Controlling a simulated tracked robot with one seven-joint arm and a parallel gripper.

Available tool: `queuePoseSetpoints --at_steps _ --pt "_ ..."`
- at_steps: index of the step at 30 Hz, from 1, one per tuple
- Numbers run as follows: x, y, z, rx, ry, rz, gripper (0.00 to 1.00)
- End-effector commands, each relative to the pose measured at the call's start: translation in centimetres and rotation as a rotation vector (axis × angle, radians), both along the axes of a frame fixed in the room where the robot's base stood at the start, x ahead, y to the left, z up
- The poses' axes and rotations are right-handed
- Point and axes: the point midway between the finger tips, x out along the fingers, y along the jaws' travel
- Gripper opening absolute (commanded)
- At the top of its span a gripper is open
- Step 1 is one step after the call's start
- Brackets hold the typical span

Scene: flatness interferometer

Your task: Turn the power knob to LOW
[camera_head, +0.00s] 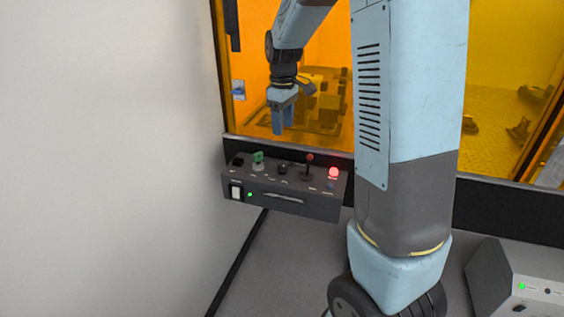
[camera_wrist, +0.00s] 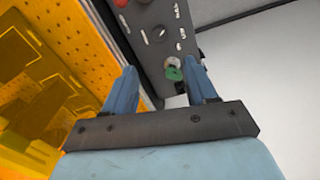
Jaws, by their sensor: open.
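A dark grey control box (camera_head: 285,190) carries several controls on its top. A small black knob (camera_head: 283,168) sits mid-row; its lettering is too small to read, so I cannot confirm it is the power knob. A green key-like control (camera_head: 258,158) is to its left and a red-tipped lever (camera_head: 308,165) to its right. My gripper (camera_head: 283,131) points down above the box, apart from it, open and empty. In the wrist view the box top (camera_wrist: 150,55) shows beyond the spread fingers, with the green control (camera_wrist: 174,73) seen between them, nearer the right finger.
A lit red button (camera_head: 333,173) is at the box's right end. A white rocker switch (camera_head: 236,192) and a handle are on its front. An orange window (camera_head: 320,80) stands behind, a pale wall (camera_head: 110,150) at left. Another grey unit (camera_head: 515,280) is at lower right.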

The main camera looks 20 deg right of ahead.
Motion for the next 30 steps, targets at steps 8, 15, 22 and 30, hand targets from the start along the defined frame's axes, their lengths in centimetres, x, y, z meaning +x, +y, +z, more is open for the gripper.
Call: queuePoseSetpoints --at_steps 8,15,22,30 --pt "0.3 0.0 -2.5 -0.002 0.006 0.009 0.57" --pt "0.2 0.0 -6.7 -0.002 0.008 0.008 0.57" --pt "0.2 0.0 -10.6 -0.003 0.007 0.007 0.57" --pt "0.2 -0.1 -13.5 -0.002 0.005 0.007 0.57"
